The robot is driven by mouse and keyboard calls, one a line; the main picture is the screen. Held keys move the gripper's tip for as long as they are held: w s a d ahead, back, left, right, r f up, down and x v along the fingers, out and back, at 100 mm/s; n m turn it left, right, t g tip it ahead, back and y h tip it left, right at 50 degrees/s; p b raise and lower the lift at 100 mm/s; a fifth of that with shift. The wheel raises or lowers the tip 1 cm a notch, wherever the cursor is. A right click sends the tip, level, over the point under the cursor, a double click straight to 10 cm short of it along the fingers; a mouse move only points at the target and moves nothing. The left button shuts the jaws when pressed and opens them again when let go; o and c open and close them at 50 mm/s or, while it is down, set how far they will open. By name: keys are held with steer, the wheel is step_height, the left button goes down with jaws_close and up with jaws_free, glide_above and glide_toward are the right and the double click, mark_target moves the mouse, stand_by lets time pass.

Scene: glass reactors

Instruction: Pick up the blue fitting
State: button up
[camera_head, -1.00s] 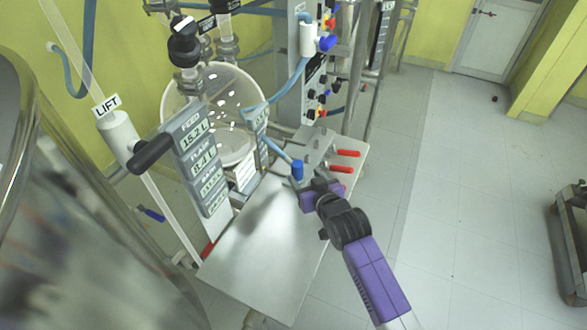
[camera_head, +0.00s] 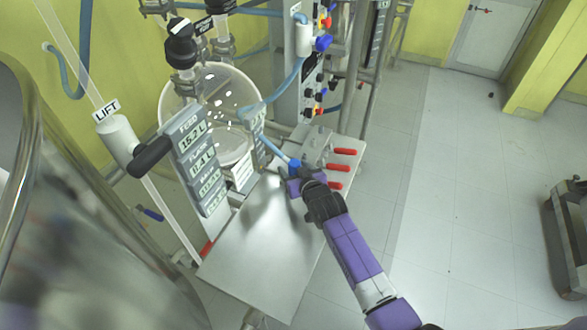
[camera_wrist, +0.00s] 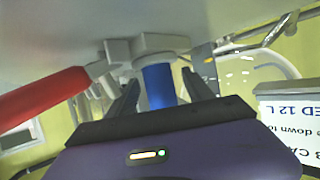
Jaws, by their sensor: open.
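The blue fitting (camera_head: 294,166) is a small blue cylinder on the end of a light blue hose, at the back of the metal table. In the wrist view the blue fitting (camera_wrist: 158,88) stands between the two dark fingers, with its far end against a pale grey round part (camera_wrist: 160,44). My gripper (camera_head: 293,180) is right at the fitting in the head view. In the wrist view my gripper (camera_wrist: 161,80) is open, with a finger on each side of the fitting and visible gaps. The purple gripper body hides the fitting's near end.
Several red-handled valves (camera_head: 345,151) stand just right of the fitting; one red handle (camera_wrist: 42,98) is close at the left of the wrist view. The metal table (camera_head: 255,255) is bare in front. A labelled display panel (camera_head: 198,163) and glass vessel (camera_head: 225,95) stand left.

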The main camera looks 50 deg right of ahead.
mark_target(294, 162)
jaws_close()
steer(key=shift+r, duration=0.1)
step_height(294, 162, up, 21)
steer(key=p, duration=0.2)
steer(key=shift+f+p, duration=0.2)
steer(key=shift+p, duration=0.15)
stand_by(0.3)
